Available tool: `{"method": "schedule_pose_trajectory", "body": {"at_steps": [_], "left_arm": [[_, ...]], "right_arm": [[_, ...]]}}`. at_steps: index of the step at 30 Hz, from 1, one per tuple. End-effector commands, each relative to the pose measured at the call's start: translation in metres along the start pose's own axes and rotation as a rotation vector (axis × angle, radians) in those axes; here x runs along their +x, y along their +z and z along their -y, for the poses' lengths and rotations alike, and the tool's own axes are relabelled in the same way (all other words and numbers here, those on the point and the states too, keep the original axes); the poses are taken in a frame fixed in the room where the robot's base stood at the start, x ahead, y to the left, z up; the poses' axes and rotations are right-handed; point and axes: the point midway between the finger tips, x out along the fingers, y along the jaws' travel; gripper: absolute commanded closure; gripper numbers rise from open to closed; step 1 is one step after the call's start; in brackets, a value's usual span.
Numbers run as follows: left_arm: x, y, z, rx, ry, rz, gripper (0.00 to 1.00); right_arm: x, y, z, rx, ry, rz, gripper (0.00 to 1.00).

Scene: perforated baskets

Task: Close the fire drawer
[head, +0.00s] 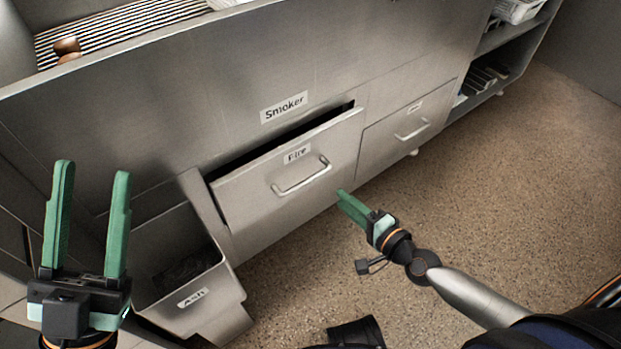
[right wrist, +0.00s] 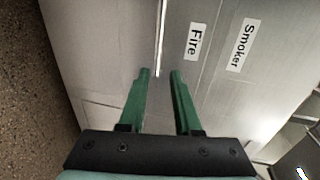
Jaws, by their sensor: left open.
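The grey metal fire drawer (head: 250,196), labelled Fire, stands partly out below the Smoker label, with a dark gap behind its top edge. Its bar handle (head: 302,177) is on the front. My right gripper (head: 343,197) is right of and below the handle in the head view, apart from it. In the right wrist view its green fingers (right wrist: 160,72) are spread and empty, and the handle (right wrist: 160,38) shows as a thin bar ahead, in line with the gap. My left gripper (head: 93,168) is open and empty at the far left, pointing up.
The Ash drawer (head: 205,283) stands well out at lower left, near my left gripper. A shut drawer (head: 385,138) sits right of the fire drawer. Open shelves (head: 505,75) are at upper right. The speckled floor (head: 500,200) at right is clear.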

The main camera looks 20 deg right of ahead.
Motion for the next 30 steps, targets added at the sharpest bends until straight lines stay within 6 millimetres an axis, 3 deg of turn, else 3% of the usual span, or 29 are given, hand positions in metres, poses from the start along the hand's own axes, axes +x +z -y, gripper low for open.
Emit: {"method": "schedule_pose_trajectory", "body": {"at_steps": [5, 10, 24, 30], "left_arm": [[-0.002, 0.002, -0.002, -0.006, 0.005, 0.0, 0.5], [-0.002, 0.002, -0.002, -0.007, 0.005, 0.0, 0.5], [-0.006, 0.006, -0.004, -0.001, -0.001, -0.001, 0.5], [-0.009, 0.01, -0.006, 0.001, -0.001, 0.002, 0.5]], "right_arm": [[-0.001, 0.002, -0.004, -0.001, 0.011, 0.017, 0.68], [0.013, 0.002, -0.003, 0.001, 0.009, 0.015, 0.68], [0.098, 0.004, -0.005, 0.0, 0.008, 0.016, 0.68], [0.118, 0.005, -0.006, 0.0, 0.01, 0.017, 0.68]]}}
